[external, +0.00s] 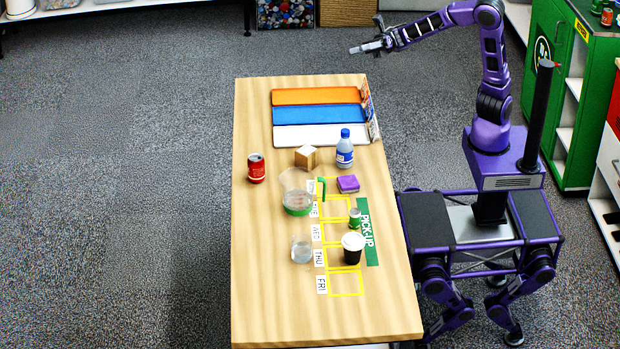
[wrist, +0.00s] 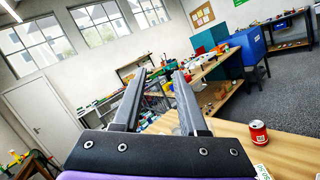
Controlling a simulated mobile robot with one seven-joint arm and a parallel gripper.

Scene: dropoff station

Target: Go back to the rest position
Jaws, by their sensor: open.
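My gripper (external: 371,47) is open and empty. In the external view it is held in the air past the far right corner of the wooden table (external: 260,250), pointing left, away from the objects. In the wrist view the two fingers of my gripper (wrist: 158,80) are spread apart with nothing between them. My purple arm is bent, with its upper part raised above my base at the right of the table.
On the table stand a red can (external: 256,168), a cardboard box (external: 306,157), a bottle (external: 345,148), a pitcher (external: 297,195), a purple sponge (external: 348,183), a glass (external: 301,249), a green can (external: 355,218) and a black cup (external: 352,252). A green cabinet (external: 570,90) is right of my arm.

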